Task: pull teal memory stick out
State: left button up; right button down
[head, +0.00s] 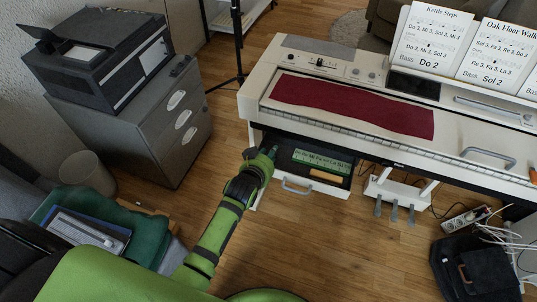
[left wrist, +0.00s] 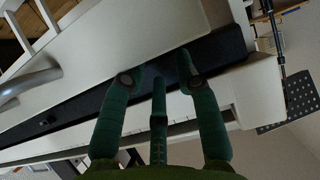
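The digital piano (head: 450,150) stands at the right in the head view, with a red cloth (head: 350,105) over its keys. My left gripper (head: 264,151) is at the piano's front left end, beside the open drawer. In the left wrist view its green fingers (left wrist: 157,72) are spread, with space between the tips, pointing at a dark strip (left wrist: 80,112) along the pale piano body. Nothing is clearly held between them. I cannot make out the teal memory stick in either view; the fingers may hide it. My right gripper is not clearly visible.
The open drawer (head: 297,189) holds a green lettered strip (head: 322,162) and a tan block (head: 326,176). Pedals (head: 395,212) stand below the piano. A black bag (head: 475,270) and power strip (head: 466,219) lie at the right. The floor (head: 330,245) in front is clear.

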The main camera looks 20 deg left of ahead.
pick_arm(q)
jog(key=shift+s+d+f, duration=0.1)
jog(key=shift+s+f, duration=0.15)
jog(key=shift+f, duration=0.05)
jog(key=shift+s+r+p, duration=0.1)
jog(key=shift+s+p, duration=0.05)
jog(key=shift+p, duration=0.2)
jog(key=shift+p+v, duration=1.15)
jog(key=shift+p, duration=0.05)
jog(key=shift+p+v, duration=0.95)
jog(key=shift+v, duration=0.15)
jog(key=shift+r, duration=0.1)
